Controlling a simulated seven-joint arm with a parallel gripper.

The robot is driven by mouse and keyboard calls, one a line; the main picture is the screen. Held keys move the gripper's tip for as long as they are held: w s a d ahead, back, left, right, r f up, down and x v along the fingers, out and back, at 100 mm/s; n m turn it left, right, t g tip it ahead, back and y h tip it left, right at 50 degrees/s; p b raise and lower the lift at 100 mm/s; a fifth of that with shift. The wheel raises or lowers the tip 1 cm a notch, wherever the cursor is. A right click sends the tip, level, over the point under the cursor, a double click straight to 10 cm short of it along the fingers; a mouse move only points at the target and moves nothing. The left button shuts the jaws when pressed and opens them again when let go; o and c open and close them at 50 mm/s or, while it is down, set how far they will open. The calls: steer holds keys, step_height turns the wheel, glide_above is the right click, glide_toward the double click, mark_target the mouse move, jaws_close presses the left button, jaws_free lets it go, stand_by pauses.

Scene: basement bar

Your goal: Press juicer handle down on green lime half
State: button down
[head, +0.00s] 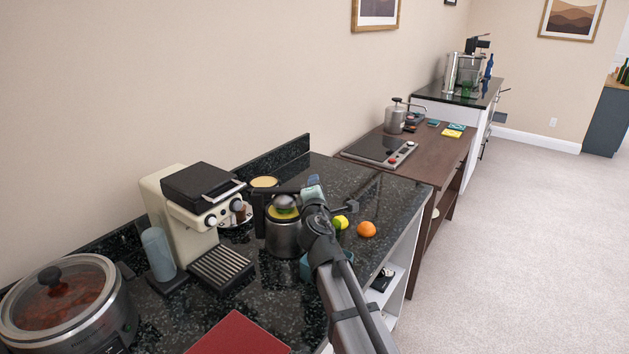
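The juicer (283,238) stands on the black speckled counter, a metal cup with a dark frame on its left. A rounded metal press cone (285,201) sits at its top. A yellow-green rim, which looks like the lime half (284,214), shows right under the cone, in the cup's mouth. My gripper (311,189) is at the upper right of the juicer, close to the level of the cone. My wrist covers the juicer's right side. The juicer handle is not clearly separable from my gripper, and the fingertips are too small and hidden to judge.
A lemon (341,222) and an orange (367,229) lie to the right of my wrist. A teal container (307,269) is partly behind my arm. A cream coffee machine (190,215) stands left, with a slow cooker (70,305) and red board (240,336) nearer.

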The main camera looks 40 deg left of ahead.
steer(key=shift+s+f, duration=0.15)
steer(key=shift+f, duration=0.25)
steer(key=c, duration=1)
jaws_free()
steer(key=shift+r, duration=0.15)
